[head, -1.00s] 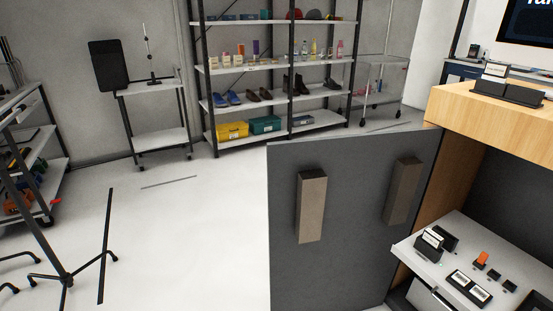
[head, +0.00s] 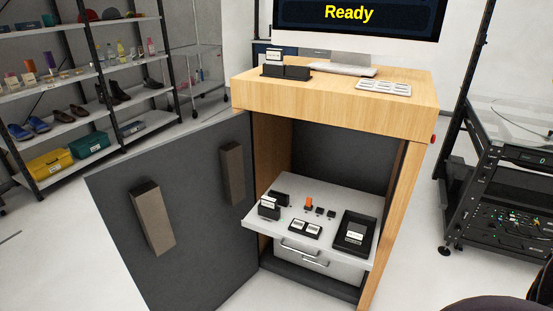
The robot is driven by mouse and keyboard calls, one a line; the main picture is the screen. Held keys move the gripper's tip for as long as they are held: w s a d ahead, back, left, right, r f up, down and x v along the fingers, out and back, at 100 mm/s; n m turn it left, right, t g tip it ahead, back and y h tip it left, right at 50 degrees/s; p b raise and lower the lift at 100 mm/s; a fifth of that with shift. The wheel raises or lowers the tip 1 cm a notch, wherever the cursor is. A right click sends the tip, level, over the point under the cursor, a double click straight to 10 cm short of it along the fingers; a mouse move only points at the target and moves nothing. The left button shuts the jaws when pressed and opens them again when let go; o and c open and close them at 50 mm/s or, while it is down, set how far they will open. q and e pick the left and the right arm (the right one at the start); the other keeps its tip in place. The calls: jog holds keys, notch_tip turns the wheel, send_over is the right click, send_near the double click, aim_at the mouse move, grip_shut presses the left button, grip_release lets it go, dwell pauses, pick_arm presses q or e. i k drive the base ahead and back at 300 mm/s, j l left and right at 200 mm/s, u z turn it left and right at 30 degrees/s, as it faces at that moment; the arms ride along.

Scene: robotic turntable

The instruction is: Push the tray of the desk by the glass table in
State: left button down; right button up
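A wooden desk (head: 335,98) stands right of the middle in the head view, with its dark grey door (head: 190,215) swung open to the left. A white pull-out tray (head: 335,247) sticks out of the desk's open front. Small dark items, an orange piece (head: 308,202) and a black box (head: 355,237) lie on the tray. I cannot make out a glass table for certain; a rack with a glass-like top (head: 515,118) stands to the right of the desk. Neither of my grippers is in view.
A monitor (head: 358,20) stands on the desk top. Shelves (head: 85,125) with shoes and boxes stand at the back left. The floor left of the door is clear.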

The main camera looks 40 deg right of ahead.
aim_at(333, 206)
jog(key=z, duration=1.3)
jog(key=i+z, duration=0.15)
jog(key=i, duration=0.6)
